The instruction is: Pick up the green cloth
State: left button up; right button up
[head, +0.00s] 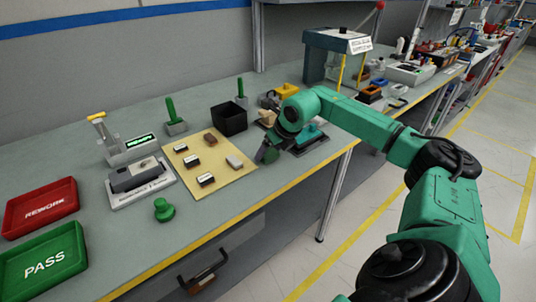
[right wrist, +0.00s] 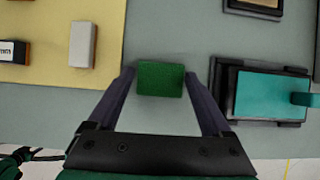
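The green cloth (right wrist: 160,79) shows in the right wrist view as a small dark green rectangle on the grey bench top. My right gripper (right wrist: 159,78) is open, with one finger on each side of the cloth. A narrow gap seems to show at each side; I cannot tell whether either finger touches it. In the head view my right gripper (head: 268,153) is low over the bench near its front edge, right of the yellow mat, and a dark green patch shows at its tip. My left gripper is not in view.
The yellow mat (head: 222,179) with several small blocks lies left of the gripper. A teal-topped device (right wrist: 270,95) stands close on the right. A green knob-like object (head: 164,210), a grey device (head: 138,179) and red (head: 42,207) and green (head: 45,263) trays stand farther left.

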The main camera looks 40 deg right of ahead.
aim_at(270, 153)
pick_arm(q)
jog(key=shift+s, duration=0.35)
pick_arm(e)
jog(key=c, duration=0.8)
jog(key=shift+r, duration=0.1)
pick_arm(q)
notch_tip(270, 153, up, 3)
jog(key=p, duration=0.3)
pick_arm(e)
notch_tip(270, 153, up, 20)
